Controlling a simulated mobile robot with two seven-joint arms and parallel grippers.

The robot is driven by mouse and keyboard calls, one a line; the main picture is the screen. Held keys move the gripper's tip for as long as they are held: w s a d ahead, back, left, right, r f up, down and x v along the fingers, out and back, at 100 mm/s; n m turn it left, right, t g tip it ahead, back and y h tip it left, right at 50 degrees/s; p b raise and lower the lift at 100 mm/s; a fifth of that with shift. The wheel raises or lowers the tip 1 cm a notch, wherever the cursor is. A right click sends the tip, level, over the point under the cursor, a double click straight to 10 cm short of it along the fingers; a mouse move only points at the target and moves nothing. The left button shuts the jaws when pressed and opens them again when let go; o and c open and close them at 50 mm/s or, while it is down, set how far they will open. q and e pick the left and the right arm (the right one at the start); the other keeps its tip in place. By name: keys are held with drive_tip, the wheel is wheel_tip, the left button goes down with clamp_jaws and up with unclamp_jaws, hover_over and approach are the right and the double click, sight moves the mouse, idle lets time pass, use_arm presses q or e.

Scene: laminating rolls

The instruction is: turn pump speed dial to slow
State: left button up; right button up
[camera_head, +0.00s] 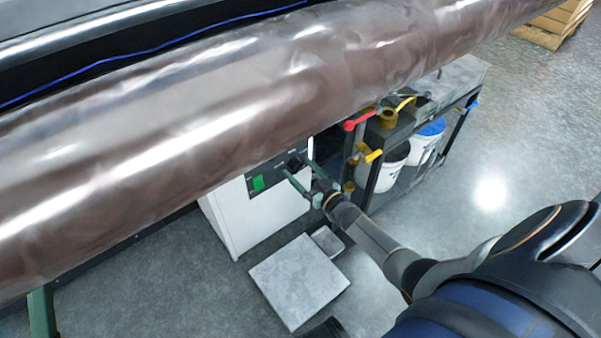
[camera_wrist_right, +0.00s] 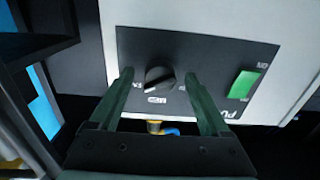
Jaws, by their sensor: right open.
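The pump speed dial (camera_wrist_right: 159,79) is a round black knob on a dark control panel (camera_wrist_right: 210,57), seen in the right wrist view. Small white markings sit around it, too small to read surely. In the head view the dial (camera_head: 295,163) shows as a small dark knob on the white cabinet (camera_head: 237,222). My right gripper (camera_wrist_right: 160,85) is open, with its two green fingers on either side of the dial. Nothing shows clearly between the fingers and the knob, and I cannot tell whether they touch it.
A green switch (camera_wrist_right: 243,85) is on the same panel. A large shiny roll (camera_head: 200,110) crosses above the cabinet. A pale slab (camera_head: 300,280) lies on the floor.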

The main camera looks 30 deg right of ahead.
clamp_jaws()
idle(0.8)
